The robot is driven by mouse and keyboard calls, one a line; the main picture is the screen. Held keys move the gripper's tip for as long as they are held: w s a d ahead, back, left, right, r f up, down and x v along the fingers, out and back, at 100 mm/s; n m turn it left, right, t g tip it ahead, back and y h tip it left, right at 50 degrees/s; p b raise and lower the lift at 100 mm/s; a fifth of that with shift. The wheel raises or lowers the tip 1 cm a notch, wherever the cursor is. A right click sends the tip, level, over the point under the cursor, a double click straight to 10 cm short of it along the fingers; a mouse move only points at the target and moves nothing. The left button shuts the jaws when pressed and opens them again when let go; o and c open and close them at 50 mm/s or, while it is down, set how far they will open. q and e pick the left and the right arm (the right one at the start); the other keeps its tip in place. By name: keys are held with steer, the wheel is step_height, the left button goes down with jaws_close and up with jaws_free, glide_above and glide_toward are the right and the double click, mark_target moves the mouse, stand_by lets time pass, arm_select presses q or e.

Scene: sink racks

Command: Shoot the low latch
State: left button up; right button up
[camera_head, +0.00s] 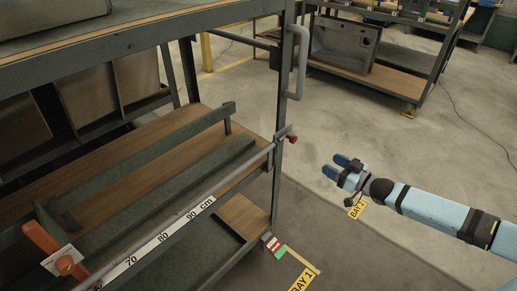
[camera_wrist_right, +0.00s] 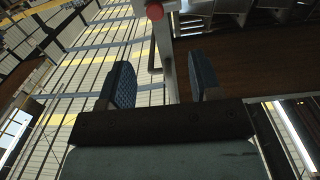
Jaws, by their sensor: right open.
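A grey latch rod (camera_head: 268,149) lies along the front of the lower shelf of the near rack. Its red knob (camera_head: 291,138) sits by the rack's corner post. The knob also shows at the top of the right wrist view (camera_wrist_right: 154,11), beyond the fingertips and slightly left of the middle. My right gripper (camera_head: 335,166) is open and empty. It is in free air to the right of the knob and apart from it. Its two blue fingers (camera_wrist_right: 162,80) are spread in the wrist view. My left gripper is not in view.
The near rack's green corner post (camera_head: 281,110) carries a grey handle (camera_head: 300,62). An orange clamp-like part (camera_head: 42,240) with a white tag is at lower left, near a centimetre scale (camera_head: 160,238). Another rack (camera_head: 395,80) stands behind. Open floor surrounds my right arm.

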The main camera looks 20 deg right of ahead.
mark_target(295, 139)
steer(key=b+x, duration=0.1)
steer(key=x, duration=0.4)
steer(key=b+x, duration=0.1)
steer(key=x, duration=0.4)
steer(key=b+x, duration=0.1)
steer(key=x, duration=0.4)
steer(key=shift+w+d+r, duration=0.3)
steer(key=shift+r, duration=0.1)
